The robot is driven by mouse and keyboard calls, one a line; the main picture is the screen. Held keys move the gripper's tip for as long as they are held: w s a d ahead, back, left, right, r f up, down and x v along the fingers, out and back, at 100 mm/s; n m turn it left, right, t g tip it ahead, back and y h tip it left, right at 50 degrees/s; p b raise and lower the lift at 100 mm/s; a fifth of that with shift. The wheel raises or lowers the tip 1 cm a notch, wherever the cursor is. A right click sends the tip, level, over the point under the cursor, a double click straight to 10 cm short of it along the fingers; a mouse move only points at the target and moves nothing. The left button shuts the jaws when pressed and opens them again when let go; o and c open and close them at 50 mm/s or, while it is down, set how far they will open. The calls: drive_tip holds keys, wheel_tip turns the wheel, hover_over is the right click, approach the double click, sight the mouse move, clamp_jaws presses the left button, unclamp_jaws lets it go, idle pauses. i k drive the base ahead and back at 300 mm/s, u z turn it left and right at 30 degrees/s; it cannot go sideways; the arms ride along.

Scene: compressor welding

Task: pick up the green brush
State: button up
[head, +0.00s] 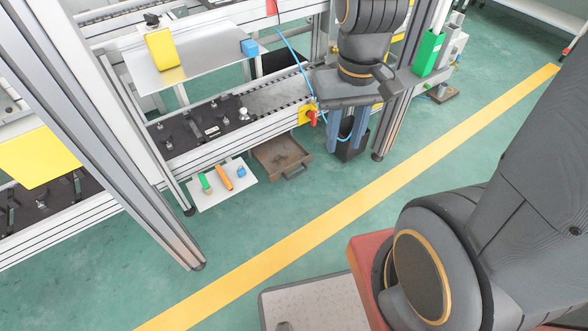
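A small green object (205,183), which looks like the green brush, lies at the left of a small white shelf (212,202) low at the front of the workbench line. It is too small to make out bristles. My gripper (346,137) hangs down in the upper middle, to the right of the shelf and well apart from the green object. Its two blue-grey fingers are spread with a gap between them, and I see nothing held. A dark object shows around the fingertips and partly hides them.
An orange object (224,177) and a small blue object (241,172) lie beside the green one. A brown open drawer (283,155) is right of the shelf. An aluminium post (125,145) stands at left. Green floor with a yellow line (300,233) is clear in front.

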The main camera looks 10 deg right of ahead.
sight(207, 186)
drive_tip(key=z, duration=0.4)
drive_tip(key=k, duration=0.65)
drive_tip(key=u, duration=1.15)
drive_tip(key=i, duration=0.5)
drive_tip(key=z, duration=0.05)
